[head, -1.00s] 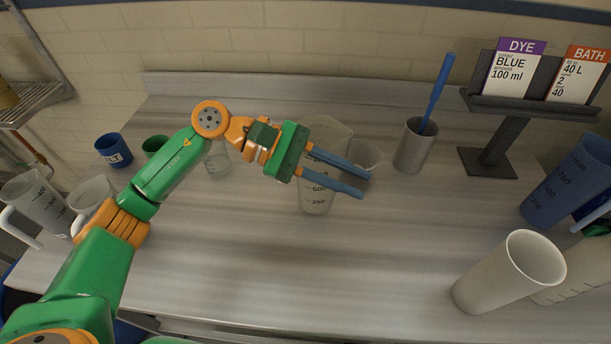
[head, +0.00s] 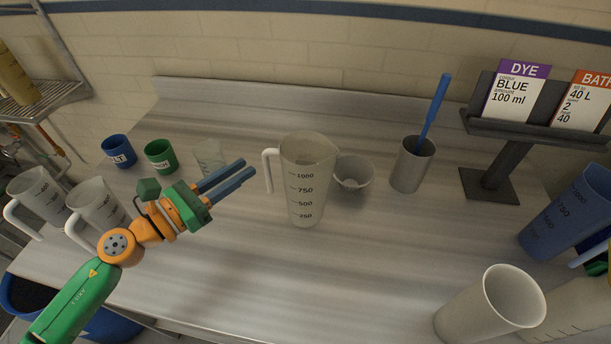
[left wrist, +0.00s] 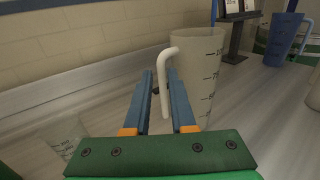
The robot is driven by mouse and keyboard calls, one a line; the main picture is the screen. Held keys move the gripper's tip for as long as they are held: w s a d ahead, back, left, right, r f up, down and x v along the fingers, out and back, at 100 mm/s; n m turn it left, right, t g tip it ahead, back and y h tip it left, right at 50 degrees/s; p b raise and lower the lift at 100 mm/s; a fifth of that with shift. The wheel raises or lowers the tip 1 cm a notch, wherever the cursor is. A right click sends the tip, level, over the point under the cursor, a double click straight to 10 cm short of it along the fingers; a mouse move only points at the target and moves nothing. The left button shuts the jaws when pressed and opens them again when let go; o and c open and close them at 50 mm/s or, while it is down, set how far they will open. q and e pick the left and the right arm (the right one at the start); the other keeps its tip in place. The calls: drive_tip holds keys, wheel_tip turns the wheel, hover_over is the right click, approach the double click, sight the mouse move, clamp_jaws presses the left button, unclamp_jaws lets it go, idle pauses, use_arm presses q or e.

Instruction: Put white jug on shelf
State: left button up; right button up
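The translucent white jug (head: 306,190) with dark measuring marks stands upright near the middle of the bench. Its white handle (head: 268,170) points left. My left gripper (head: 249,168) is left of the handle, its two blue fingers apart and empty. In the left wrist view, the handle (left wrist: 168,85) shows in line with the gap between the fingertips (left wrist: 161,74), and the jug (left wrist: 200,70) stands to their right. In the head view a small space shows between the fingertips and the handle. A wire shelf (head: 52,98) is at the upper left. I cannot make out my right gripper.
A small cup (head: 352,178) stands close right of the jug, near a grey holder (head: 411,165) with a blue stick. Left are a glass beaker (head: 209,155), green cup (head: 160,156), blue cup (head: 119,151) and handled jugs (head: 98,205). A pale beaker (head: 490,305) and blue jug (head: 565,215) stand right.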

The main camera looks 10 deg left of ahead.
use_arm(q)
drive_tip(key=b, duration=0.2)
approach(269, 180)
drive_tip(key=a+x, duration=0.1)
drive_tip(key=x, duration=0.2)
drive_tip(key=p+x, duration=0.1)
drive_tip(key=x, duration=0.1)
drive_tip(key=p+x, duration=0.1)
drive_tip(key=x, duration=0.2)
drive_tip(key=p+x, duration=0.1)
drive_tip(key=x, duration=0.2)
drive_tip(key=shift+s+d+f, duration=0.1)
drive_tip(key=shift+f, duration=0.4)
clamp_jaws()
